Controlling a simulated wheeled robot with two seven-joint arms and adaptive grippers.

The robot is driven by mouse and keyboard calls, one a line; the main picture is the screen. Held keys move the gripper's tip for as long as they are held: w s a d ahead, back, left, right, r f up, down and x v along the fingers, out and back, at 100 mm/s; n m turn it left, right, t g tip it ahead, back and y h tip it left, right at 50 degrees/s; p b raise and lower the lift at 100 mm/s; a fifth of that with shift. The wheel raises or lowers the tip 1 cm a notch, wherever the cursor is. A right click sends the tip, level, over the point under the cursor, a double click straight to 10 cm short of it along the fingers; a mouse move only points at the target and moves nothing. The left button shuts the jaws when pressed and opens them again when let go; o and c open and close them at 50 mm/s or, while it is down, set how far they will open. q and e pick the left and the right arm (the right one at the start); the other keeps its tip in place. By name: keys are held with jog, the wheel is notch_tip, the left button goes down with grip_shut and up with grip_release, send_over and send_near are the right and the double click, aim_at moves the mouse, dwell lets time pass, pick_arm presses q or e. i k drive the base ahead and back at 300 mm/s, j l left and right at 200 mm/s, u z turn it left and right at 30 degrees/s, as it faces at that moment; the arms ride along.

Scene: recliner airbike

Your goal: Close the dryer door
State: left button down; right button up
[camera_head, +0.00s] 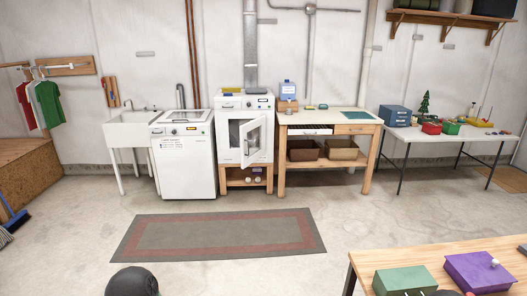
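The dryer (233,103) is a white front-loading machine on a low wooden stand against the back wall, left of the workbench. Its white door (254,142), with a square window, stands open and swung out into the room. Part of the dark opening shows left of the door. I cannot tell its hinge details at this size.
A white top-lidded washer (186,160) and a sink (130,127) stand left of the dryer. A workbench (300,118) stands close on its right. A grey and red rug (215,232) lies on open floor in front. A wooden table (365,263) fills the lower right.

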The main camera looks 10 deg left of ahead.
aim_at(261, 121)
jog(key=i+j+u, duration=0.1)
jog(key=i+j, duration=0.15)
jog(key=i, duration=0.15)
jog(key=i+j, duration=0.25)
jog(key=i, duration=0.15)
jog(key=i+j+u, duration=0.15)
jog(key=i, duration=0.3)
jog(key=i+j, duration=0.25)
jog(key=i, duration=0.15)
jog(key=i+z, duration=0.2)
jog(key=i, duration=0.45)
jog(key=i+z, duration=0.25)
jog(key=i, duration=0.4)
jog(key=i+j+z, duration=0.2)
jog(key=i, duration=0.4)
